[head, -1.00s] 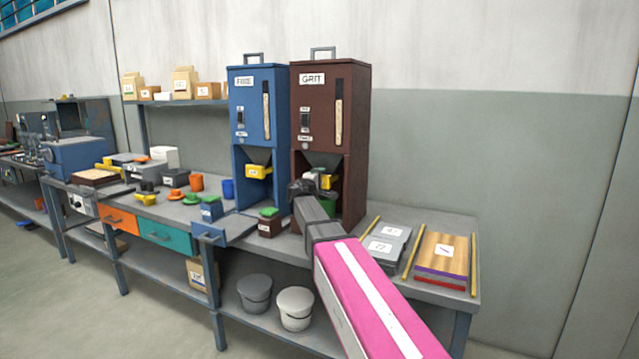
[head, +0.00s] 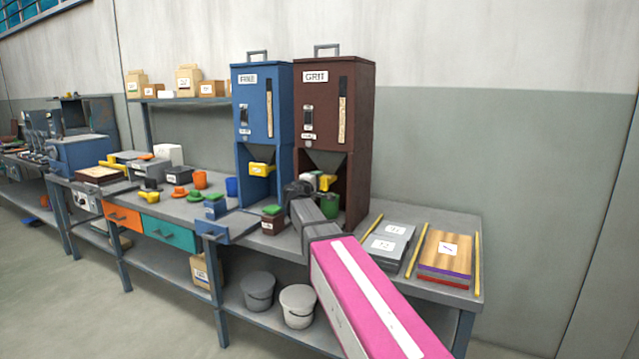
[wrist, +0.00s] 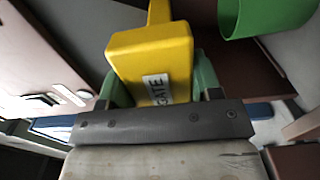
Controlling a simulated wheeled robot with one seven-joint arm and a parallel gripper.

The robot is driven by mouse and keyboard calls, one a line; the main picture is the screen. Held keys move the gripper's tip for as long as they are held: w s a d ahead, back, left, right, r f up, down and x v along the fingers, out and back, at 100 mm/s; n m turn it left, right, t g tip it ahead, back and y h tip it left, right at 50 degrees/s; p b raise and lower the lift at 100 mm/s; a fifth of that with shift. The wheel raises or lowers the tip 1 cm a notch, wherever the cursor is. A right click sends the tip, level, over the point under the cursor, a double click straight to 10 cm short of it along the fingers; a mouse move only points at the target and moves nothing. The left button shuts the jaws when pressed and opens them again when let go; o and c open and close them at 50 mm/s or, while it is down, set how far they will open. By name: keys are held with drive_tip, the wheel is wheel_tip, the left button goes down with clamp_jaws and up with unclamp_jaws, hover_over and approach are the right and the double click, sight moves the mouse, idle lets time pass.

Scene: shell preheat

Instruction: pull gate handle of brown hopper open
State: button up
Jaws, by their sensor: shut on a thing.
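The brown hopper (head: 333,95), labelled GRIT, stands on the bench beside a blue one. Its yellow gate handle (head: 325,182) shows partly behind my gripper (head: 297,190) at the hopper's lower opening. In the wrist view the gate handle (wrist: 150,55) is a yellow block with a label reading GATE, on a yellow stem running back. My gripper (wrist: 158,84) has a green finger on each side of the block and is shut on it. The fingertips are partly hidden by the block.
A green cup (head: 331,205) stands under the brown hopper, close to the handle, and shows in the wrist view (wrist: 262,14). The blue hopper (head: 262,100) with its own yellow handle (head: 262,169) is at left. Grey plates (head: 388,243) lie at right.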

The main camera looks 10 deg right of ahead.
drive_tip(key=o, duration=1.3)
drive_tip(key=shift+s+a, duration=0.15)
drive_tip(key=v, duration=1)
drive_tip(key=shift+s+a, duration=0.2)
drive_tip(key=shift+s, duration=0.15)
